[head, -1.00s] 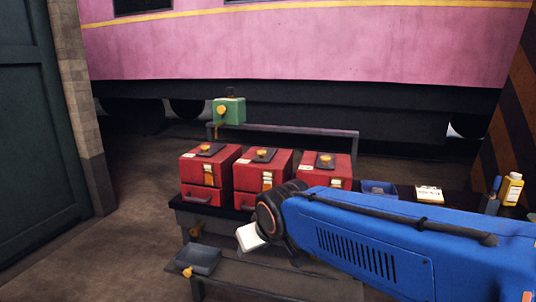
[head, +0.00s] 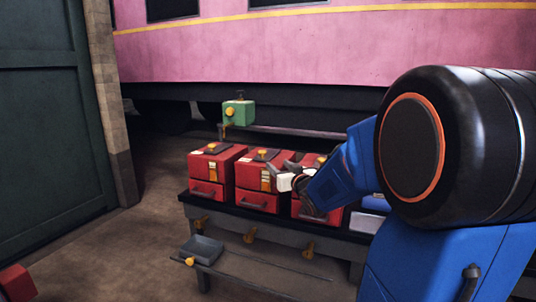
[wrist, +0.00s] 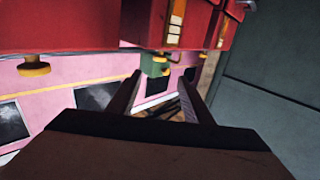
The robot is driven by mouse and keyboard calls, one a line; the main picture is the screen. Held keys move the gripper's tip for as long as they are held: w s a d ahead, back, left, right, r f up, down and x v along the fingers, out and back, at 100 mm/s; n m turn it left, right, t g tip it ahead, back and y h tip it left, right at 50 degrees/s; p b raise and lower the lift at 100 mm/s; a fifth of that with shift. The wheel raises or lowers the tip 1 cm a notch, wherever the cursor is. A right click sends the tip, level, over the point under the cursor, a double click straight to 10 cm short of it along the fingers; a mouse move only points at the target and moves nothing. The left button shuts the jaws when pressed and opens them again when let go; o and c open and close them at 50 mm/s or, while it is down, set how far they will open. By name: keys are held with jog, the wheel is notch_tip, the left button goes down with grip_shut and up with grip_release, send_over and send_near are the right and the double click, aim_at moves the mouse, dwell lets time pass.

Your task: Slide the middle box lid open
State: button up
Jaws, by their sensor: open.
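Three red boxes stand in a row on a dark bench in the head view. The middle box (head: 249,180) has a dark lid plate (head: 258,157) with a yellow knob (head: 262,153) on top and a pale tag on its front. Its lid looks closed. My gripper (head: 283,170) is open at the middle box's right side, in front of the right box (head: 306,205), which it partly hides. In the wrist view, the open fingers (wrist: 162,76) have nothing between them. Red box faces (wrist: 195,22) fill the top there; I cannot tell which box each is.
The left box (head: 207,180) stands beside the middle one. A green box (head: 238,112) sits on a rail behind. A grey tray (head: 203,248) lies on the lower shelf. Yellow knobs line the bench front. My blue arm covers the right side.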

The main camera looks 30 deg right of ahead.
aim_at(264, 153)
jog(key=w, duration=0.5)
jog(key=w+d, duration=0.1)
jog(key=w, duration=0.5)
jog(key=w+d, duration=0.1)
jog(key=w, duration=0.5)
jog(key=shift+w+d, duration=0.15)
